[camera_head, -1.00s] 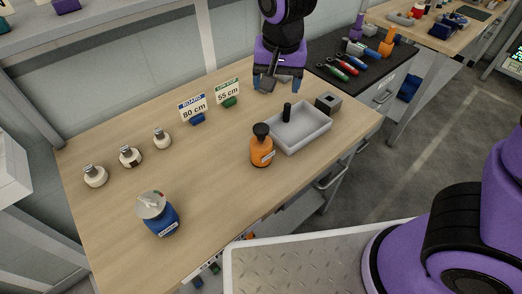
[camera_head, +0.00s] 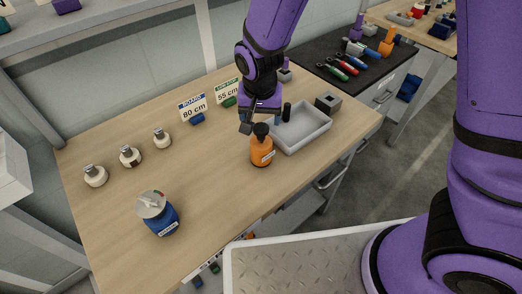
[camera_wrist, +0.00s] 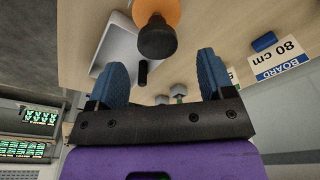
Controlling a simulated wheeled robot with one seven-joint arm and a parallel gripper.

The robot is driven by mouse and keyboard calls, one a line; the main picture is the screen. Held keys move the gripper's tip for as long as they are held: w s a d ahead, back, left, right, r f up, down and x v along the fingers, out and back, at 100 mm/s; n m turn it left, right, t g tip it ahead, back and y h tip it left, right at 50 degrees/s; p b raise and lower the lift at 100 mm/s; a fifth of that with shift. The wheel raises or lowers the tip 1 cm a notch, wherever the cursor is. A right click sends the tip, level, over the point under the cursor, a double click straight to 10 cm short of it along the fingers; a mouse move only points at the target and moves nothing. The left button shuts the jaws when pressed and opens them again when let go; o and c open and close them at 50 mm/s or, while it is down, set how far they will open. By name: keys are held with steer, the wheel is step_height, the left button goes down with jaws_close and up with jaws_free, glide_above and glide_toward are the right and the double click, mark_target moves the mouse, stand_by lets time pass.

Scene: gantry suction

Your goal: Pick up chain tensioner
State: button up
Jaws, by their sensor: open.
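No object is clearly identifiable as the chain tensioner. Candidates are a dark grey block with a square recess (camera_head: 328,102) at the tray's far right corner and a small grey part (camera_head: 285,76) at the table's back edge, partly behind my arm. My gripper (camera_head: 262,121) is open and empty, pointing down just behind the orange bottle (camera_head: 261,152) and left of the grey tray (camera_head: 302,141). In the wrist view, its blue fingers (camera_wrist: 162,62) are spread wide, with the bottle's black cap and a black cylinder (camera_wrist: 143,73) seen between or beyond them.
The orange bottle stands close to my gripper. Sign holders (camera_head: 193,108) stand at the back, three white bottles (camera_head: 130,157) at left, and a blue container (camera_head: 160,218) in front. The middle of the wooden table is clear. A dark bench (camera_head: 350,65) holds tools.

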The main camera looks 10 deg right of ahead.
mark_target(261, 126)
steer(key=shift+w+d+f, duration=0.1)
steer(key=shift+w+f, duration=0.1)
steer(key=shift+f, duration=1.7)
jaws_close()
